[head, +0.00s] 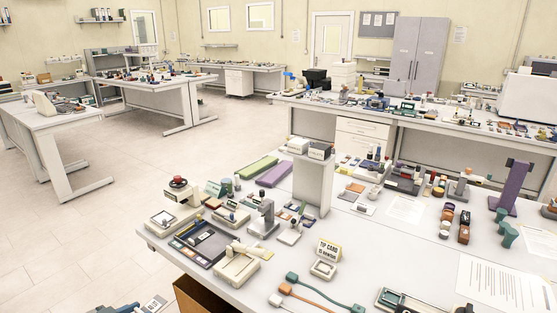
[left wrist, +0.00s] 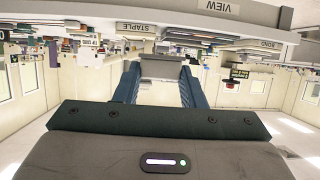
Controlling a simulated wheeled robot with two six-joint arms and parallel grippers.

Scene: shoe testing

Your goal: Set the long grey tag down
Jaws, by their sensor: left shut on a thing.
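In the left wrist view, the two blue fingers of my left gripper (left wrist: 160,85) are shut on a grey piece, the long grey tag (left wrist: 160,67). Only its near part shows between the fingertips; its full length cannot be told. In the head view, a blue part of my left gripper (head: 124,308) just enters at the bottom edge, left of the near table's corner. A pale piece with dark lettering (head: 153,304) shows beside it, cut off by the frame. My right gripper is not in view.
The near table (head: 385,250) holds a dark tray (head: 202,243), a beige press-like device (head: 237,262), a "TIP CARD" sign (head: 328,250) and cables (head: 325,294). A brown open box (head: 200,298) stands below its front edge. Open floor (head: 75,240) lies left.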

